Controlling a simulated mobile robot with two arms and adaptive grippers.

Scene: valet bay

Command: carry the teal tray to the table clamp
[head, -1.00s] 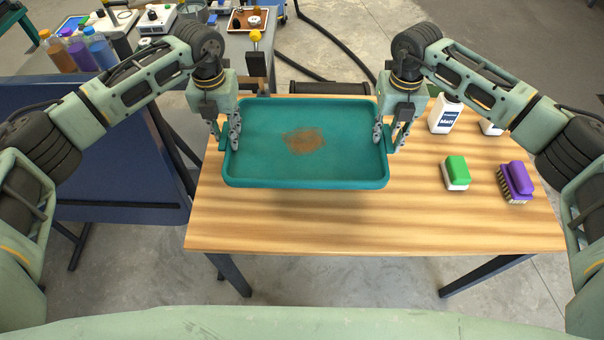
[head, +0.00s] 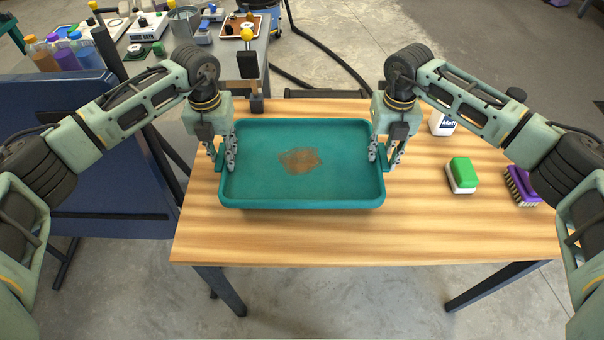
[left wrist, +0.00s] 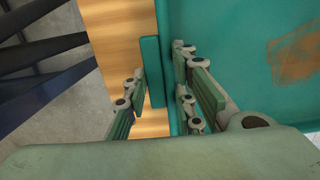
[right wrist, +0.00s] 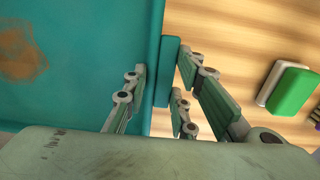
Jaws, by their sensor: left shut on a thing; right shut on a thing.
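The teal tray (head: 300,190) is held level by its two short ends, over the wooden table (head: 420,235). A brown stain (head: 300,161) marks its floor. My left gripper (head: 222,160) is shut on the tray's left end; the grip shows in the left wrist view (left wrist: 155,85). My right gripper (head: 384,155) is shut on the right end, also seen in the right wrist view (right wrist: 165,90). The table clamp (head: 247,62), with a yellow knob on top, stands at the table's far left edge, beyond the tray's left end. The tray's exact height above the table is hard to tell.
A dark blue panel (head: 70,150) stands left. A grey bench (head: 215,60) with bottles and tools lies behind. The table's front strip is clear.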

